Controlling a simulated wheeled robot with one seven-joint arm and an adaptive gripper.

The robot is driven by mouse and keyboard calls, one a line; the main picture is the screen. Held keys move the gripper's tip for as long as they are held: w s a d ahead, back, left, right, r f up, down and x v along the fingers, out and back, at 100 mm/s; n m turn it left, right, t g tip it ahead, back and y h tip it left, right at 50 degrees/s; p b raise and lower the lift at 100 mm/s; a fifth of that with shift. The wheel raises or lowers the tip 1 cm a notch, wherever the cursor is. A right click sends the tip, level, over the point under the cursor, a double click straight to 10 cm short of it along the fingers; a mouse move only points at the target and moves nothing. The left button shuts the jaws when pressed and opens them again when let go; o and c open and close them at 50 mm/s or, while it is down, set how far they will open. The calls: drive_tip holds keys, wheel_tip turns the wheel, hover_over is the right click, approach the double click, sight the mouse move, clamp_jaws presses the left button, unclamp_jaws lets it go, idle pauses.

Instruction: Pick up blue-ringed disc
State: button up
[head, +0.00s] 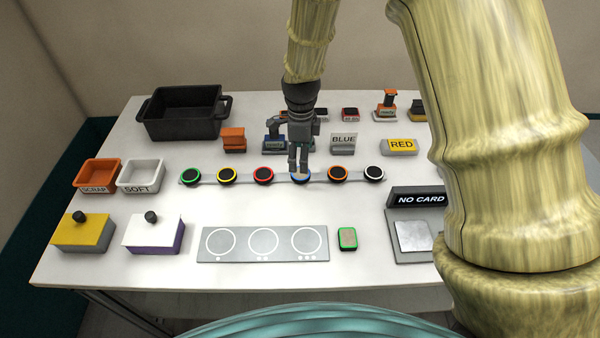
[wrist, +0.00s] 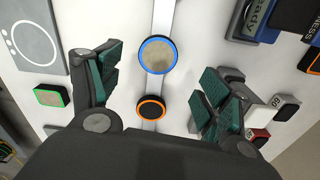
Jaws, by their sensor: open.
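The blue-ringed disc (wrist: 158,56) shows in the wrist view with a grey-brown face and a bright blue rim. It lies on the pale strip between my two open fingers, toward their tips. In the head view the blue-ringed disc (head: 301,179) is mostly hidden behind my gripper (head: 299,169), which points down just over it. In the wrist view my gripper (wrist: 158,70) is open, with a green-padded finger on each side and nothing held. I cannot tell the exact height of the fingertips above the disc.
An orange-ringed disc (wrist: 150,107) is close beside the blue one, also in the head view (head: 337,173). Several other ringed discs share the strip (head: 282,178). Behind stand a blue device (head: 274,143) and the BLUE sign (head: 343,142). A grey plate with circles (head: 262,259) lies in front.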

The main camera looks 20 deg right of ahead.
drive_tip(key=shift+s+f+p, duration=0.15)
drive_tip(key=shift+f+p, duration=1.05)
drive_tip(key=shift+f, duration=0.8)
drive_tip(key=shift+f+p, duration=0.3)
drive_tip(key=shift+f, duration=0.85)
drive_tip(key=c, duration=1.1)
